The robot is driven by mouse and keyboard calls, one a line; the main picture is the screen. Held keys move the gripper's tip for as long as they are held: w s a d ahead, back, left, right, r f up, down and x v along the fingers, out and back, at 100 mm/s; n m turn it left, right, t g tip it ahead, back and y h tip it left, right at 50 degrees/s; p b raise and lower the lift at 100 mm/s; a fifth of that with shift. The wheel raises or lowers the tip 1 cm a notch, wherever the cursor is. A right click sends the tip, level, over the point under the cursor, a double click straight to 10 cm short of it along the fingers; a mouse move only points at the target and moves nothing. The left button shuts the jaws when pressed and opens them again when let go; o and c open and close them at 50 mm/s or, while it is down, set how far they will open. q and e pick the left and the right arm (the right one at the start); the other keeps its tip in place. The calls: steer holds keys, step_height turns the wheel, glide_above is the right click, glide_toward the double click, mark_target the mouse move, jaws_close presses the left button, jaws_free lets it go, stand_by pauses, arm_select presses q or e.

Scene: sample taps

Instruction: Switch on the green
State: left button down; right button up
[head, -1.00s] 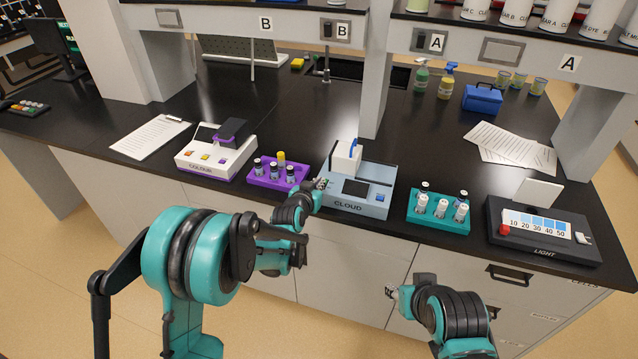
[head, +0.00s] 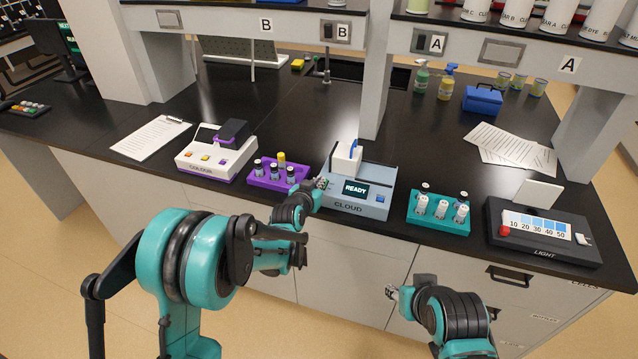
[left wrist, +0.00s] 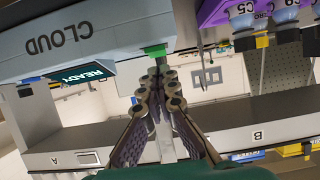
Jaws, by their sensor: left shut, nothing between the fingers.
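The CLOUD meter (head: 362,206) is a blue-grey box near the counter's front edge. Its screen (head: 355,188) is lit and reads READY, and the screen also shows upside down in the left wrist view (left wrist: 85,74). A green button (left wrist: 155,50) sits on the meter's front in the left wrist view. My left gripper (head: 321,184) is shut and empty at the meter's left front; in the left wrist view its fingertips (left wrist: 160,72) are at the green button, and I cannot tell whether they touch. My right gripper (head: 391,292) hangs low before the cabinets, its jaws unclear.
A purple vial rack (head: 264,181) stands close left of the meter, with a white COLOUR device (head: 200,166) beyond it. A teal vial rack (head: 455,225) and a dark LIGHT box (head: 500,243) stand to the right.

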arm_select(q)
steer(key=r+p+v, duration=0.1)
steer(key=p+v, duration=0.2)
steer(key=v, duration=0.8)
steer(key=shift+p, duration=0.4)
steer(key=shift+a+r, duration=0.1)
steer(key=s+a+n+g+y+b, duration=0.1)
steer(key=s+a, duration=0.3)
steer(key=s, duration=0.5)
steer(key=s+a+n+g+y+b, duration=0.1)
steer(key=s+a+g, duration=0.2)
steer(key=s, duration=0.7)
steer(key=s+a+n+g+y+b, duration=0.1)
steer(key=s+a+g+y+b, duration=0.1)
steer(key=s+a, duration=0.5)
steer(key=s, duration=0.3)
steer(key=shift+a+f+n, duration=0.2)
steer(key=shift+f+n, duration=0.1)
steer(key=shift+f, duration=0.1)
